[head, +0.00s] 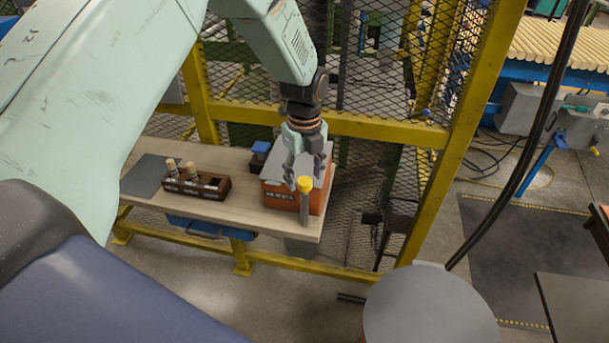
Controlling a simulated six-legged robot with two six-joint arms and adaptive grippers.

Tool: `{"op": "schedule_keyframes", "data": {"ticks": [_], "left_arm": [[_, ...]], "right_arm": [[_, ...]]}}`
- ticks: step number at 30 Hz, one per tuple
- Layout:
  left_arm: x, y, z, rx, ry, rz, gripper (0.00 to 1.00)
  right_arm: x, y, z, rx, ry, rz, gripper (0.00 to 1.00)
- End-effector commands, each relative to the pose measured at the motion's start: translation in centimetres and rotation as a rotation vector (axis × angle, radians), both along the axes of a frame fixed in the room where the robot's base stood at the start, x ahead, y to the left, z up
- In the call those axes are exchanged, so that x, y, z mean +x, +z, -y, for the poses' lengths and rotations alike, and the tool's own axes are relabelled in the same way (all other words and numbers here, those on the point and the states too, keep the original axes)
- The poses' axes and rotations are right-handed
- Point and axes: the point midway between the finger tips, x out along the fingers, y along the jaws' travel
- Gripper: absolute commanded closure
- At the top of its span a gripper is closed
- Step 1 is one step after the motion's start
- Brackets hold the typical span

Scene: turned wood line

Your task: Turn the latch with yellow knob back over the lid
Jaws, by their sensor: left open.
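The latch with the yellow knob (304,184) stands at the front right corner of an orange box (279,197) on the bench. The knob tops a grey upright post in front of the box's side. The box's grey lid (277,158) lies on top and looks shut. My left gripper (304,180) points down over the box, just above and behind the yellow knob. It is open with nothing between its fingers. I cannot tell whether a finger touches the knob. The gripper hides part of the lid. My right gripper is not in view.
The wooden bench (245,212) also carries a brown tray (197,184) with several small pieces, a grey mat (145,175) and a small blue-topped item (260,150) beside the box. A yellow-framed mesh fence (375,130) stands close behind. A round grey table (430,308) is front right.

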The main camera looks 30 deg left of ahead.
Motion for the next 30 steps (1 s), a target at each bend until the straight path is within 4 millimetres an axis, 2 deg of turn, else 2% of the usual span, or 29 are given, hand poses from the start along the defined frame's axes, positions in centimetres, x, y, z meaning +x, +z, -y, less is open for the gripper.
{"op": "schedule_keyframes", "data": {"ticks": [9,15,21,30], "left_arm": [[0.1,6.4,0.0,0.000,0.000,0.004,0.44],[0.1,9.6,0.0,0.000,0.000,0.002,0.44],[0.0,11.0,0.0,0.000,0.000,0.000,0.44],[0.0,11.2,0.0,0.000,0.000,0.000,0.44]], "right_arm": [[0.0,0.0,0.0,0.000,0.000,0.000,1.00],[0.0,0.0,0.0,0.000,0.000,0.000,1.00],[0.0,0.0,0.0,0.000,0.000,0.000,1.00],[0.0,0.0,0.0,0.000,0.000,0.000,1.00]]}}
